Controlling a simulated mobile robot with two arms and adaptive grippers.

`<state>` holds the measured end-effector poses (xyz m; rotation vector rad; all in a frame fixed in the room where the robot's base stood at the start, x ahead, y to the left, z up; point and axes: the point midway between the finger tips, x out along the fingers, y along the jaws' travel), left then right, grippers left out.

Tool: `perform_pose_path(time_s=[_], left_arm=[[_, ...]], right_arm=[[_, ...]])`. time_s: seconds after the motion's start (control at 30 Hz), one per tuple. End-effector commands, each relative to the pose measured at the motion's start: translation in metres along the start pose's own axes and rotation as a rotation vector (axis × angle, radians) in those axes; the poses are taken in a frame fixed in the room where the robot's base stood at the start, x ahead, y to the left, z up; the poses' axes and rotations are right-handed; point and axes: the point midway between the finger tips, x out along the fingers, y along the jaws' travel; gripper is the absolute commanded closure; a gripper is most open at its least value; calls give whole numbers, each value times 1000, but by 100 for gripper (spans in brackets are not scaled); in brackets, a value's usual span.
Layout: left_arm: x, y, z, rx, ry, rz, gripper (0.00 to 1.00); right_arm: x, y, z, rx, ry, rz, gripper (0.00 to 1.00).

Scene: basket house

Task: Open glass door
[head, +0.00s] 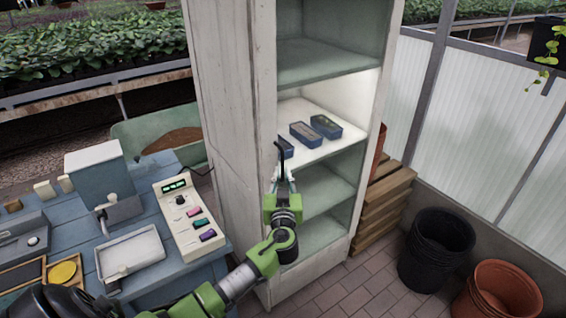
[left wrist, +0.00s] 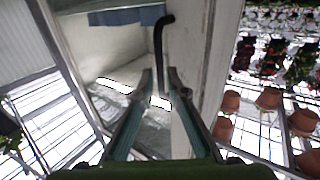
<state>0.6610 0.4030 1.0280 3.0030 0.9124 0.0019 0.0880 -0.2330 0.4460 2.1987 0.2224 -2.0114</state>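A tall pale cabinet (head: 228,120) stands in the middle of the head view. Its front is see-through or open; the glass itself is hard to make out. A thin black bent handle (head: 284,149) sits at the left edge of the front. My left gripper (head: 284,176) is at this handle, pointing up towards it. In the left wrist view the handle (left wrist: 158,45) runs down between the two fingertips (left wrist: 160,80), which are close together. I cannot tell whether the fingers press on it. My right gripper is not in view.
Dark blue boxes (head: 326,126) lie on a lit cabinet shelf. A blue workbench (head: 150,235) with a control panel (head: 189,222) stands at left. Wooden crates (head: 385,200), black pots (head: 437,250) and terracotta pots (head: 505,290) stand at right. The brick floor (head: 345,290) before the cabinet is clear.

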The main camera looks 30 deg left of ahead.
Motion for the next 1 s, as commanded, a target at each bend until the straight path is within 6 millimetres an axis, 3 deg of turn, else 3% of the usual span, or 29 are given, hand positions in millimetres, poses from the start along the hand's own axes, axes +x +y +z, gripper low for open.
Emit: perform_pose_path(time_s=[0.1, 0.33, 0.73, 0.8, 1.0], left_arm=[[20, 0, -3, 3, 1, -1, 86], [41, 0, 0, 1, 0, 0, 86], [46, 0, 1, 0, -1, 1, 86], [46, 0, 1, 0, -1, 1, 100], [46, 0, 1, 0, -1, 1, 100]], right_arm=[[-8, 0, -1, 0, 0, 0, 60], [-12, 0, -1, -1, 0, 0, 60], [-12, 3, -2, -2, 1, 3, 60], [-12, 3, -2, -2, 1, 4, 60], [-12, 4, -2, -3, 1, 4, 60]])
